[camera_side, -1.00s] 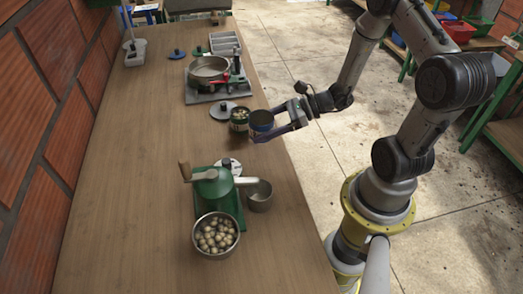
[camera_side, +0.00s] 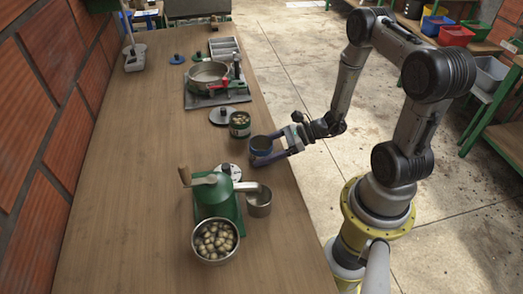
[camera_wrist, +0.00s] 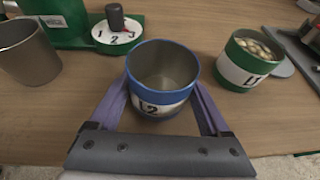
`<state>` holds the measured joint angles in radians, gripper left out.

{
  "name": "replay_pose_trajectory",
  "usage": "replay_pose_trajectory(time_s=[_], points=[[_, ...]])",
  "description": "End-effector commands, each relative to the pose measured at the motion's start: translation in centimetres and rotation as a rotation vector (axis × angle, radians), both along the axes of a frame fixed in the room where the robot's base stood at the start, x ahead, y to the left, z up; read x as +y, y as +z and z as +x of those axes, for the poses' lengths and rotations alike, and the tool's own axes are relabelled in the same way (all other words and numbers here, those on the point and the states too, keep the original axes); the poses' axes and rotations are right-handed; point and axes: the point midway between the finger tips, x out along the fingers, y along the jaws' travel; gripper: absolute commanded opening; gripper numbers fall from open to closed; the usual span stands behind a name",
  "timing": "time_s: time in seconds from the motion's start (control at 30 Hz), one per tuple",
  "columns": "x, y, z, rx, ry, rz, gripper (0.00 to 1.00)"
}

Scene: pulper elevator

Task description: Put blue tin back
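The blue tin (camera_side: 261,146) is upright near the table's right edge in the side view. In the wrist view the blue tin (camera_wrist: 162,75) has a blue rim, a white label reading L2, and looks empty inside. My gripper (camera_side: 266,154) has its two fingers on opposite sides of the tin and is shut on it; the gripper also shows in the wrist view (camera_wrist: 160,98). I cannot tell whether the tin's base touches the table.
A green tin (camera_side: 240,124) labelled L1, with pale contents, stands just beyond the blue tin. The green pulper (camera_side: 215,195), a metal cup (camera_side: 258,203) and a bowl of fruits (camera_side: 215,239) stand nearer. A scale with a pan (camera_side: 208,74) is farther back.

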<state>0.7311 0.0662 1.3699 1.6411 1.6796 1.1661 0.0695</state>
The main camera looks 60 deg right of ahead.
Motion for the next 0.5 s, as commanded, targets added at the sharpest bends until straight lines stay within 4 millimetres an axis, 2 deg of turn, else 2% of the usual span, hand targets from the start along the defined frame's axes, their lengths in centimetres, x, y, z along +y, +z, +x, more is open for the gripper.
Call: replay_pose_trajectory(time_s=[0.03,0.1,0.4,0.5], points=[[0.0,0.01,0.0,0.0,0.0,0.0,0.89],[0.0,0.02,0.0,0.0,0.0,0.0,1.0],[-0.01,0.29,0.01,-0.001,0.0,-0.001,1.0],[-0.58,0.6,-0.51,-0.001,-0.003,-0.001,1.0]])
